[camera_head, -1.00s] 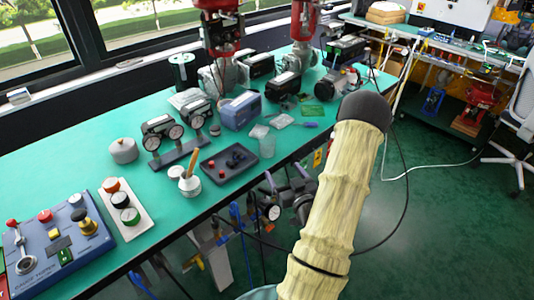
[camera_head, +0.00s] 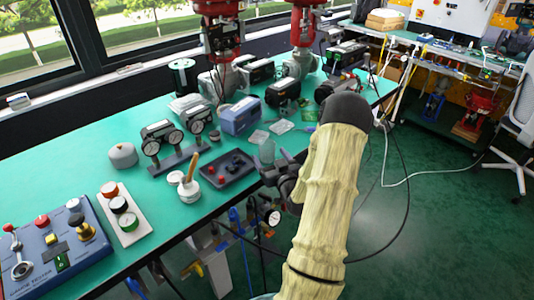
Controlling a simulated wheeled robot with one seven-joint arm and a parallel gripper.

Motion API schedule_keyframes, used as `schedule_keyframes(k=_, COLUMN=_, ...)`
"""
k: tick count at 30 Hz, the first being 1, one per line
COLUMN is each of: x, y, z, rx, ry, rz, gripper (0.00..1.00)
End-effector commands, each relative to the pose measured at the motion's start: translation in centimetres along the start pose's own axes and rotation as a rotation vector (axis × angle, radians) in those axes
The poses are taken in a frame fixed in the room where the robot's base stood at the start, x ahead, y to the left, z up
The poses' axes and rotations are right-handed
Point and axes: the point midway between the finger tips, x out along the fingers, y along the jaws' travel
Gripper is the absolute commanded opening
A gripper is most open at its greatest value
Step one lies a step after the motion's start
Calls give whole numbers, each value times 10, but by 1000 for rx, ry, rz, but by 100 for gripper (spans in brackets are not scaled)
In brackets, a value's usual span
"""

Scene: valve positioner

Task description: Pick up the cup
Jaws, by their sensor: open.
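A small translucent cup (camera_head: 266,150) stands upright near the front edge of the green bench, right of a dark tray. My gripper (camera_head: 273,166) is at the bench edge, just in front of the cup, and overlaps its lower part in the picture. The jaws are open and dark. Whether the cup is between the fingers or just behind them I cannot tell, and the cup's base is partly hidden.
The dark tray (camera_head: 228,168) with small parts lies left of the cup. A white pot (camera_head: 189,190) with a wooden-handled tool, a gauge unit (camera_head: 175,145) and a blue box (camera_head: 240,116) stand nearby.

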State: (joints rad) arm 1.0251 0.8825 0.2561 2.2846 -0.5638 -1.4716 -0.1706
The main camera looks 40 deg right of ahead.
Motion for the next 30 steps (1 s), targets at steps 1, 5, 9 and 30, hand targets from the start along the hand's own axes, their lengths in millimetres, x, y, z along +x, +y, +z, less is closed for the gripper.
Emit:
schedule_keyframes(k=1, x=0, y=0, z=0, rx=0, ry=0, rz=0, gripper=79)
schedule_keyframes(k=5, x=2, y=1, z=0, rx=0, ry=1, rz=0, gripper=79)
schedule_keyframes(k=9, x=16, y=4, z=-1, rx=-1, ry=3, rz=1, gripper=79)
schedule_keyframes(k=30, x=52, y=7, z=0, rx=0, ry=1, rz=0, gripper=79)
